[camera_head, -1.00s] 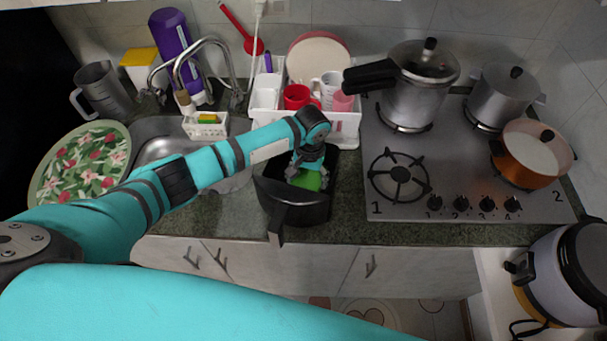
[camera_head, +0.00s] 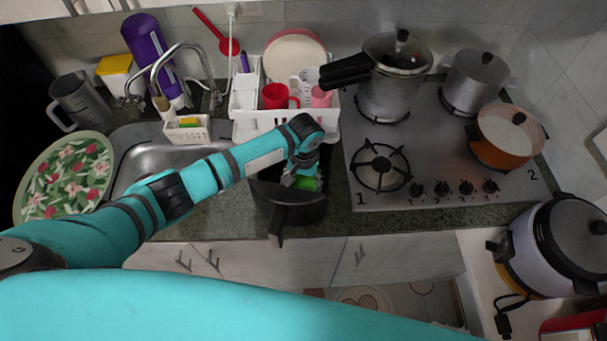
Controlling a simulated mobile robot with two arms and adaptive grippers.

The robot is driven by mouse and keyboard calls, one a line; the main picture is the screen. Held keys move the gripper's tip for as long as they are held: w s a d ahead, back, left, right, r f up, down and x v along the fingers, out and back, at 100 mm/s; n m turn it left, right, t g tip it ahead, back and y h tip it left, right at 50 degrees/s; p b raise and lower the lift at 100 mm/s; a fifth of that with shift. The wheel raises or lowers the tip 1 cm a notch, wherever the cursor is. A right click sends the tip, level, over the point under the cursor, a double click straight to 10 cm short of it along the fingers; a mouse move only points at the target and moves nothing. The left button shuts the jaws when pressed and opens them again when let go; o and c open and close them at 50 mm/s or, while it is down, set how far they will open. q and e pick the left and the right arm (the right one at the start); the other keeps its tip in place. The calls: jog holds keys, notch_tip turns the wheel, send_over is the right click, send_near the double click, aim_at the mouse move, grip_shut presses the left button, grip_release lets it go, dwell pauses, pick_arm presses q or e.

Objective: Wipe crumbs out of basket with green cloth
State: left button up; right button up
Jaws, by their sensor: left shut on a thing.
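The black basket (camera_head: 290,207) stands on the counter between the sink and the stove, with its handle toward the front edge. The green cloth (camera_head: 307,184) shows inside it, toward the right side. My left gripper (camera_head: 302,178) reaches down into the basket from above and is shut on the green cloth. My wrist and the basket wall hide part of the inside, and I cannot make out any crumbs. My right gripper is not in view.
A white dish rack (camera_head: 284,124) with cups stands right behind the basket. The stove (camera_head: 425,175) with several pots is to the right. The sink (camera_head: 150,150) and a floral tray (camera_head: 65,180) are to the left. A rice cooker (camera_head: 545,250) stands at the lower right.

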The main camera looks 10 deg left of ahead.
aim_at(276, 181)
pick_arm(q)
jog(key=shift+s, duration=0.55)
jog(key=shift+a+f, duration=0.1)
jog(key=shift+a, duration=3.5)
jog(key=shift+w+d, duration=0.35)
jog(key=shift+d, duration=0.55)
jog(key=shift+w+d, duration=0.35)
jog(key=shift+d, duration=2.35)
jog(key=shift+a, duration=1.8)
